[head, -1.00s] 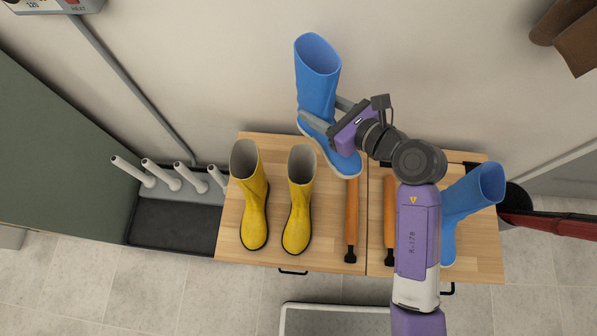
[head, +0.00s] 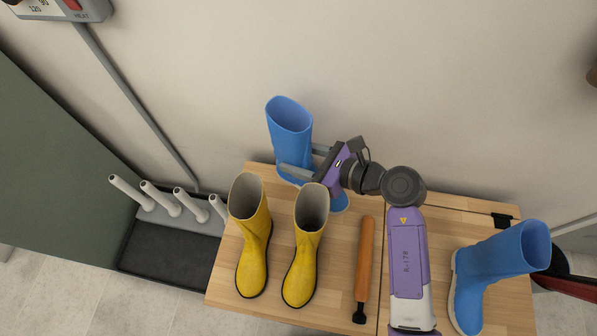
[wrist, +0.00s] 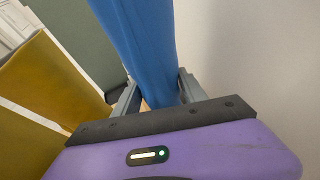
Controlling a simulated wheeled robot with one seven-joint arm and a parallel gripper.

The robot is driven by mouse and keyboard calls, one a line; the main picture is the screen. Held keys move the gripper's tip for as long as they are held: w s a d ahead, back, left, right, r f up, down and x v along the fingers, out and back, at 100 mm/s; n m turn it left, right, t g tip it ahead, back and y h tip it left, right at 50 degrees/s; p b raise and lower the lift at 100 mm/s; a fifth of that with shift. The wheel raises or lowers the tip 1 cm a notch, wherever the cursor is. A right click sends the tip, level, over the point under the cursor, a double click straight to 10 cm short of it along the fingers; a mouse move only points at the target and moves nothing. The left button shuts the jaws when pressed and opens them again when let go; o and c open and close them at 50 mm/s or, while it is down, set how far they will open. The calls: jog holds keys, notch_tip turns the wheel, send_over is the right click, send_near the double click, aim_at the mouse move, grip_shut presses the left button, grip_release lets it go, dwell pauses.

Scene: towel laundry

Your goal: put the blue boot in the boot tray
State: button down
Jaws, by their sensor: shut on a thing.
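My gripper (head: 305,163) is shut on a blue boot (head: 289,125), held upright behind the yellow boots near the wall. The held boot also fills the top middle of the wrist view (wrist: 138,40), between my two fingers (wrist: 155,95). Its lower part is partly hidden by my gripper and a yellow boot. A second blue boot (head: 490,270) stands on the bench at the right. The boot tray (head: 165,253), dark with several pale upright pegs (head: 160,198), lies on the floor left of the bench. It holds no boot.
Two yellow boots (head: 253,245) (head: 305,255) stand on the wooden bench (head: 225,285), between the held boot and the bench's front. An orange-handled tool (head: 364,262) lies beside them. A grey pipe (head: 135,105) runs down the wall to the tray. A green panel (head: 60,170) stands left of the tray.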

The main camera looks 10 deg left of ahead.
jog(key=shift+f+b, duration=0.85)
jog(key=shift+f, duration=2.3)
jog(key=c, duration=0.6)
grip_release()
jog(key=shift+c, duration=0.2)
